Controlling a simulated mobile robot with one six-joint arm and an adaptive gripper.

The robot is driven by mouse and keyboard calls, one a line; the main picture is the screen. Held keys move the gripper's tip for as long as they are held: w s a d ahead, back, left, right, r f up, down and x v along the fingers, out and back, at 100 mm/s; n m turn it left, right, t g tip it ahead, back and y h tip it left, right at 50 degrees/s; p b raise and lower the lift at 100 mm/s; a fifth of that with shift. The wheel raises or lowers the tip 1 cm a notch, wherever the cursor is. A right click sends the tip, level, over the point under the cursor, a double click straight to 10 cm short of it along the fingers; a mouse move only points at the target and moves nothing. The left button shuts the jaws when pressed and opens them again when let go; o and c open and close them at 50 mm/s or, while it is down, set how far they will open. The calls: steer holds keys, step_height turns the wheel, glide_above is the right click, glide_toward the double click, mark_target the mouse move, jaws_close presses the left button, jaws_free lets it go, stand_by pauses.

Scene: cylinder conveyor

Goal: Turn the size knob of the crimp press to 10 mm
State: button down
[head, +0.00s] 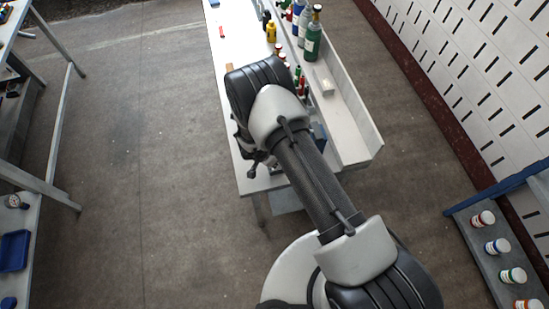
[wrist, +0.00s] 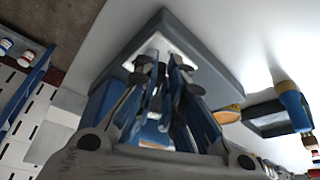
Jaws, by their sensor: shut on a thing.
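The crimp press shows in the wrist view as a blue body (wrist: 103,98) on a grey base (wrist: 222,72) with a pale patch, on a white table. My gripper (wrist: 160,66) is in front of it, its dark fingers close together at the press. It is shut on what appears to be the size knob, which the fingers hide. No scale or size marks can be read. In the head view my arm covers most of the press, and only a bit of blue (head: 319,137) shows beside it. My gripper (head: 250,165) is partly hidden there at the table's near end.
A round tan piece (wrist: 228,115), a dark tray (wrist: 268,121) and a blue bottle (wrist: 290,100) are at right in the wrist view. In the head view, bottles (head: 312,42) line the table's right side. The floor left of the table is clear.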

steer(key=c, duration=1.7)
jaws_free()
steer(key=shift+r, duration=0.1)
steer(key=shift+s+a+r, duration=0.1)
steer(key=shift+a+r, duration=0.05)
steer(key=shift+r, duration=0.2)
steer(key=v, duration=0.4)
steer(key=shift+s+a, duration=0.4)
steer(key=s+a, duration=0.7)
steer(key=s, duration=0.1)
steer(key=shift+a, duration=0.25)
